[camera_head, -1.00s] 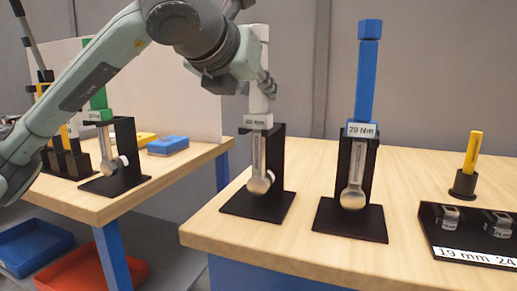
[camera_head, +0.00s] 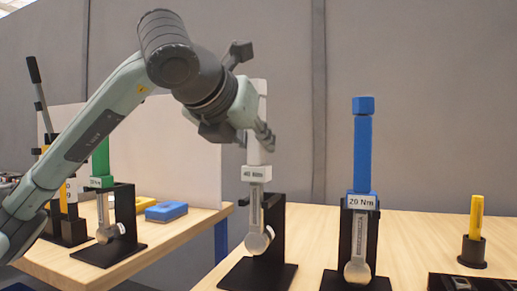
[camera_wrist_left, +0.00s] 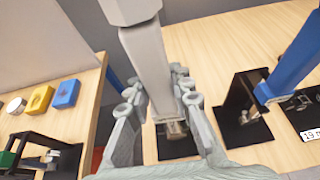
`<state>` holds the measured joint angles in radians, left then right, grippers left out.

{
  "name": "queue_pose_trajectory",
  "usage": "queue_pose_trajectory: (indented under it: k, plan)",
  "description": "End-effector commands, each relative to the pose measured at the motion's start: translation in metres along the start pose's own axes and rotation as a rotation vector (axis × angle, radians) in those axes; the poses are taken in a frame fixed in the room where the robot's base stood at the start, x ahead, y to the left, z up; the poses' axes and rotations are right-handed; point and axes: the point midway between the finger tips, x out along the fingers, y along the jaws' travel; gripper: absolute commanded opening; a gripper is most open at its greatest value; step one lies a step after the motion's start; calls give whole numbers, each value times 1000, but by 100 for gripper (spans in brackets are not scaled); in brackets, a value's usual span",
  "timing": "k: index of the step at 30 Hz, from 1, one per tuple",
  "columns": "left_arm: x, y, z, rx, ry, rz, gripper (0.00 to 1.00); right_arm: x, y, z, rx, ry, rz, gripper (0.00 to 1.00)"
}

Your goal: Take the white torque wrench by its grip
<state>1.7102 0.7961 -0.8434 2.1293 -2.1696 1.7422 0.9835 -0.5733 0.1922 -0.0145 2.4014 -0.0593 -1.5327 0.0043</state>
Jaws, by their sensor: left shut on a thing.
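The white torque wrench (camera_head: 254,150) is upright, grip upward, in front of its black stand (camera_head: 273,222). Its label plate sits a little above the stand's top, and its round silver head hangs just above the stand's base. My left gripper (camera_head: 258,138) is shut on the white grip, above the label plate. In the left wrist view, the grip (camera_wrist_left: 147,60) runs between the fingers of the gripper (camera_wrist_left: 160,98), and the wrench's lower part is partly hidden. My right gripper is not in view.
A blue torque wrench (camera_head: 362,150) stands in its own black holder to the right. A green-handled wrench (camera_head: 101,165) stands on the left table. A yellow tool (camera_head: 476,218) is at the right. A blue block (camera_head: 166,211) lies on the left table.

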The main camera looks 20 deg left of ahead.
Motion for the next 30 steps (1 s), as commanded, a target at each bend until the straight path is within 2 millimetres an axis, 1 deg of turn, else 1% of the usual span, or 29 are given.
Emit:
queue_pose_trajectory:
  k: [2,8,12,13,15,20,21,24,27,30]
  plan:
    - [-7,0,1,-2,-10,-1,0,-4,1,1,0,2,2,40]
    - [-29,0,-9,-2,-12,-1,0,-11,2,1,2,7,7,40]
    - [-51,1,-19,-1,-13,0,0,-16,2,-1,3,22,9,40]
    - [-58,0,-21,-2,-13,-1,0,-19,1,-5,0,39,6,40]
    - [-72,0,-28,-1,-14,0,0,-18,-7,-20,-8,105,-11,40]
    - [-106,0,-42,0,-14,0,0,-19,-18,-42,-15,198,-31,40]
    - [-115,1,-43,-1,-15,2,0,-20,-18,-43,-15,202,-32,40]
    - [-132,1,-51,-1,-14,1,0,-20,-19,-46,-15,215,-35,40]
    - [-144,1,-56,-2,-13,1,0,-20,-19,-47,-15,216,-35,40]
    - [-152,1,-60,-2,-11,0,0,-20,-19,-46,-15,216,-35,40]
